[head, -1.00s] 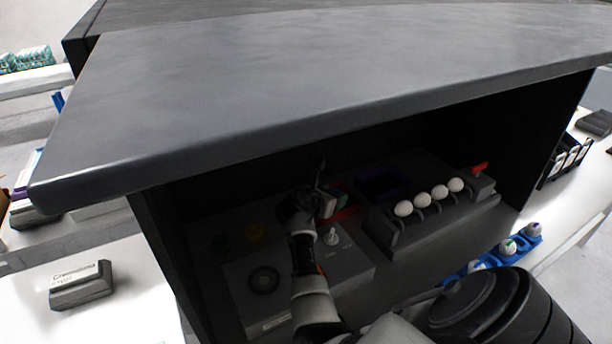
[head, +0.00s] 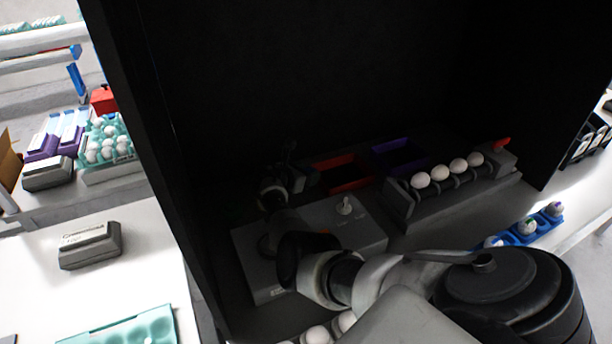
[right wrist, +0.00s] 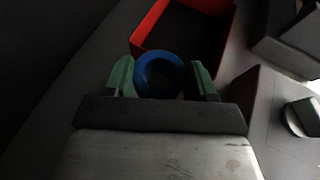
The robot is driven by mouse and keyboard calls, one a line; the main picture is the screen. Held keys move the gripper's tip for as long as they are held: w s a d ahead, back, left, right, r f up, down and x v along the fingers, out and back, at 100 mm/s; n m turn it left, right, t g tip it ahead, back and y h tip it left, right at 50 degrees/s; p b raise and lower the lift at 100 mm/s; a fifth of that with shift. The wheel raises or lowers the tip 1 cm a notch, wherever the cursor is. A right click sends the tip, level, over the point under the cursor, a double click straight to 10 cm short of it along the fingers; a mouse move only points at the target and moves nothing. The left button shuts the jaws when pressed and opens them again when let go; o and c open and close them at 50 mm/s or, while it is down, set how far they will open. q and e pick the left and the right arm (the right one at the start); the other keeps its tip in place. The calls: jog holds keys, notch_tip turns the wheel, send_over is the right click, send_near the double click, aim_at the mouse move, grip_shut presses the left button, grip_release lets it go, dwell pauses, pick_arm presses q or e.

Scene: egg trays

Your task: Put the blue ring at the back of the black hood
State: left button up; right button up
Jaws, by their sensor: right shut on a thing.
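The black hood (head: 290,60) fills the middle of the head view, with its dark inside open toward me. My right arm reaches into it, and my right gripper (head: 289,168) is near its left back, left of a red bin. In the right wrist view the blue ring (right wrist: 142,72) sits between the green fingers of my right gripper (right wrist: 162,76), which is shut on it. The ring's hole faces the camera. In the head view the ring is too dark and small to make out. My left gripper is not in view.
The red bin (head: 322,162) and a purple bin (head: 382,146) stand inside the hood. A grey switch box (head: 365,237) is in front, partly behind my arm. An egg rack (head: 440,207) with several white eggs is at the right. The hood's left wall (head: 150,150) is close to my arm.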

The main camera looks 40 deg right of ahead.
jog(key=shift+f+b, duration=0.75)
jog(key=shift+f, duration=1.2)
jog(key=shift+f+b, duration=0.3)
jog(key=o, duration=0.8)
jog(key=shift+o, duration=0.2)
jog(key=shift+r, duration=0.1)
